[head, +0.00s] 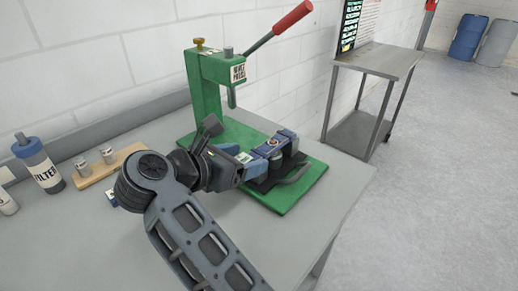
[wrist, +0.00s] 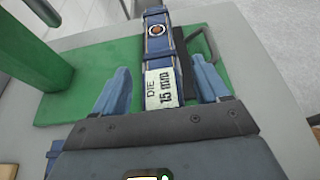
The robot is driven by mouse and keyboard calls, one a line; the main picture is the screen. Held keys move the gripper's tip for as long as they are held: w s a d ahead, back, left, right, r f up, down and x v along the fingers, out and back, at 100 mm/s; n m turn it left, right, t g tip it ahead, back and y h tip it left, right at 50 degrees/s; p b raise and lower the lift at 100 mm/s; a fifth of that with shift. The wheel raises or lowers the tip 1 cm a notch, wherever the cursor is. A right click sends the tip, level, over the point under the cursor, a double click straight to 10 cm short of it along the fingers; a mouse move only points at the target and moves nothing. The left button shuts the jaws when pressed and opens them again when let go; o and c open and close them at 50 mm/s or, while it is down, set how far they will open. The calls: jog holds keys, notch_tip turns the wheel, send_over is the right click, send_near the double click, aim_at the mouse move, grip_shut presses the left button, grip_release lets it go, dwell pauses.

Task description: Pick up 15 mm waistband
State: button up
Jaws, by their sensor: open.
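A blue strap-like piece (wrist: 160,62) with a white label reading "DIE 15 mm" and a round orange emblem lies between my gripper's fingers in the wrist view; no other thing in view is marked 15 mm. In the head view it shows (head: 267,149) above the green base plate of the press. My gripper (wrist: 160,66) is open, with one blue finger on each side of the piece and visible gaps to both. In the head view, my gripper hides part of the piece, and I cannot tell its exact height above the plate.
The green press (head: 205,90) with its red-handled lever (head: 292,18) stands behind my gripper. A dark curved handle (head: 293,178) is on the plate. A filter bottle (head: 40,165) and a wooden block (head: 105,168) with small cylinders stand left. A metal side table (head: 375,60) is at right.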

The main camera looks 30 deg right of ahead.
jog(key=c, duration=1.1)
